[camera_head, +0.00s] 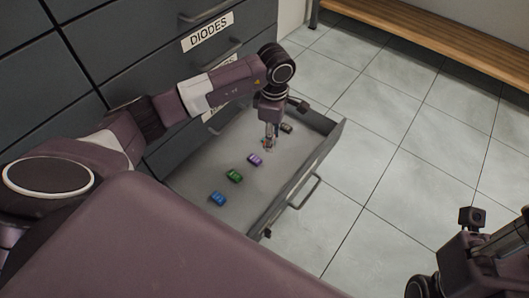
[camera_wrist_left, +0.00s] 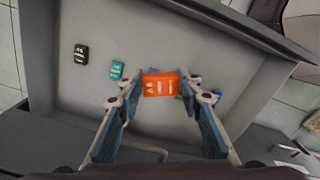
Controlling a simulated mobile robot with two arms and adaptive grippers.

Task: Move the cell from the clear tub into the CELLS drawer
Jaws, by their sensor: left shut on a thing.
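An orange cell (camera_wrist_left: 159,84) is pinched between the fingertips of my left gripper (camera_wrist_left: 152,86). In the head view the left gripper (camera_head: 269,142) points down into an open grey drawer (camera_head: 205,168), which also fills the wrist view (camera_wrist_left: 215,45). The held cell looks level above the drawer floor; its exact height is unclear. This drawer's own label is not readable. My right arm's end (camera_head: 478,250) shows at the lower right; its fingers cannot be made out clearly. The clear tub cannot be made out in either view.
Several cells lie in the drawer: blue (camera_head: 218,198), green (camera_head: 234,176), purple (camera_head: 255,160), black (camera_wrist_left: 81,54) and teal (camera_wrist_left: 116,69). A drawer marked DIODES (camera_head: 208,32) is shut above. Tiled floor (camera_head: 400,200) is clear; a wooden bench (camera_head: 450,40) stands behind.

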